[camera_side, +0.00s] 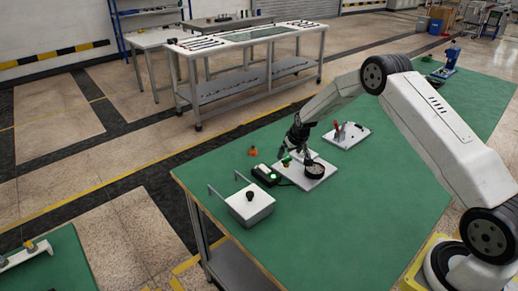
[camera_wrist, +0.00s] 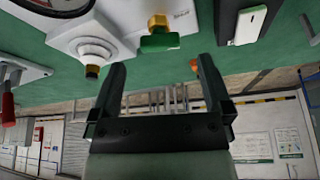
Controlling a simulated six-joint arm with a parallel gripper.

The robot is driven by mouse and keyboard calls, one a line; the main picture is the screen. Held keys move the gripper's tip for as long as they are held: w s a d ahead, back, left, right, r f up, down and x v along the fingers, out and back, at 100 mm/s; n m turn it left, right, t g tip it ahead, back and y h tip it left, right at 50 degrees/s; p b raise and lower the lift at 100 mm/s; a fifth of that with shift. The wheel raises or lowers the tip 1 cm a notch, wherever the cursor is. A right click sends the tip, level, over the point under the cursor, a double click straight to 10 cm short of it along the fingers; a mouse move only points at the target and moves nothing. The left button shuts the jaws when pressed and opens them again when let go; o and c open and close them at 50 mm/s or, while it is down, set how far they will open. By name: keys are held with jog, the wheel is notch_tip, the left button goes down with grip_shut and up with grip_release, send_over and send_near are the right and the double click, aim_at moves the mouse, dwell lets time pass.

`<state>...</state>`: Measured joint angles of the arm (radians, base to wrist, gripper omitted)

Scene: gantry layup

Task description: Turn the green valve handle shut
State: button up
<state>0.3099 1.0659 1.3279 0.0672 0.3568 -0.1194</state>
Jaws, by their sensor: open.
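The green valve handle (camera_wrist: 160,42) sits on a brass fitting (camera_wrist: 158,21) on a white plate (camera_wrist: 187,20) in the wrist view. It also shows small in the side view (camera_side: 286,160), at the left of the white plate (camera_side: 313,182). My gripper (camera_wrist: 163,66) is open and empty, its two fingers spread wide. The handle appears between and just beyond the fingertips, with no contact visible. In the side view my gripper (camera_side: 297,146) hangs over the plate, close above the handle, and partly covers the fittings.
A round gauge (camera_side: 315,168) is on the same plate. A black box with a green light (camera_side: 267,175) stands close left. A plate with a red lever (camera_side: 345,136) is behind right.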

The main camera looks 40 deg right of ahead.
aim_at(287, 159)
jog(key=shift+x, duration=1.7)
jog(key=c, duration=1.3)
jog(key=shift+d+n+y, duration=0.1)
jog(key=shift+n+y, duration=0.5)
jog(key=shift+n, duration=0.9)
jog(key=o, duration=1.3)
